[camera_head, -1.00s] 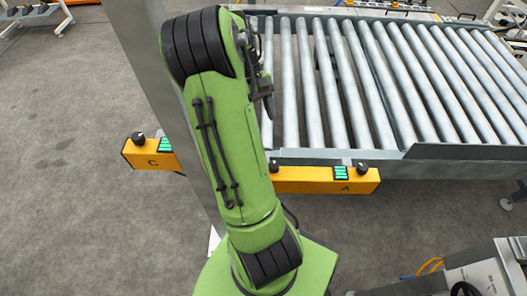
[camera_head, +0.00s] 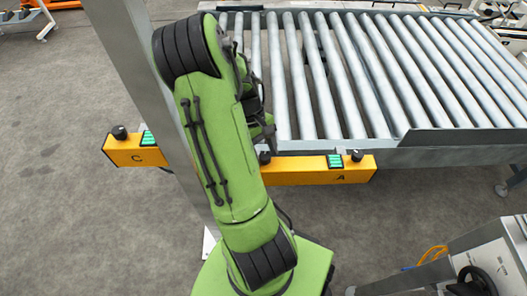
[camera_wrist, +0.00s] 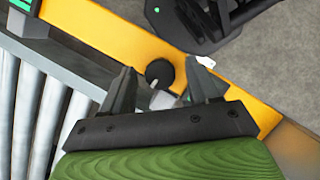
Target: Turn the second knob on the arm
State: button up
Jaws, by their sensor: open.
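A yellow-orange bar marked A (camera_head: 310,172) runs along the front of the roller conveyor. It carries a black knob at its right end (camera_head: 357,155) and another black knob (camera_head: 265,157) near my arm, with a green display between them. A bar marked C (camera_head: 135,152) at the left has a black knob (camera_head: 119,132) and a green display. In the wrist view, a black knob (camera_wrist: 159,72) with a pale mark lies between the fingertips of my open gripper (camera_wrist: 159,66), apart from both fingers in the picture. Depth to it is unclear. My green arm hides much of the gripper in the head view.
The roller conveyor (camera_head: 340,75) fills the upper right. A grey column (camera_head: 130,70) stands left of my arm. A metal cabinet (camera_head: 495,255) with hoses is at the lower right. Bare floor (camera_head: 60,220) lies at the left.

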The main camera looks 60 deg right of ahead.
jog(key=c, duration=1)
jog(key=n+h+p, duration=0.1)
jog(key=n, duration=0.2)
jog(key=shift+a+r+p, duration=0.1)
jog(key=shift+p, duration=0.2)
jog(key=shift+n+h+p, duration=0.65)
jog(key=shift+n+h, duration=0.35)
jog(key=shift+n, duration=1.2)
jog(key=o, duration=1)
jog(key=shift+a, duration=0.1)
